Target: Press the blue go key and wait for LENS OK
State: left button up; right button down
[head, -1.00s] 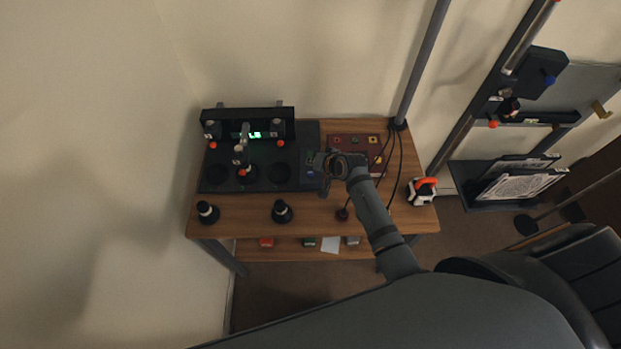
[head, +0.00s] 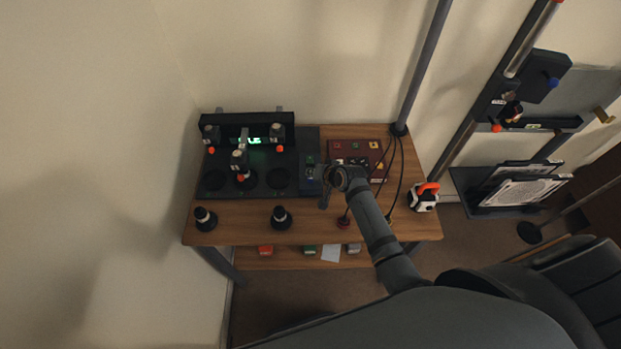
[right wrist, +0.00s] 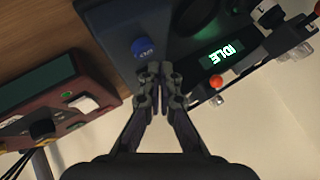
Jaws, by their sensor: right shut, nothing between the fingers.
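The blue go key (right wrist: 144,48) sits on the dark panel of the lens station, near the top of the right wrist view. My right gripper (right wrist: 160,70) is shut and empty. Its fingertips show just below and right of the key in that view, apart from it in the picture; I cannot tell the height gap. The station's display (right wrist: 220,55) reads IDLE in lit letters. In the head view the display glows green (head: 254,140), and my right gripper (head: 325,187) is beside the key panel (head: 309,160). My left gripper is not in view.
A dark red box (head: 343,146) with coloured buttons and cables stands right of the station. Two black lens parts (head: 204,219) (head: 281,217) stand on the front of the wooden table (head: 240,228). A white and orange device (head: 424,197) is at the right edge.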

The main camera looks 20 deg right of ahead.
dwell(0.7)
jog(key=shift+f, duration=0.45)
jog(key=shift+f, duration=0.4)
dwell(0.5)
jog(key=shift+r, duration=0.1)
jog(key=shift+r+p, duration=0.7)
notch_tip(320, 180, up, 5)
jog(key=p, duration=0.5)
jog(key=shift+r, duration=0.1)
dwell(0.3)
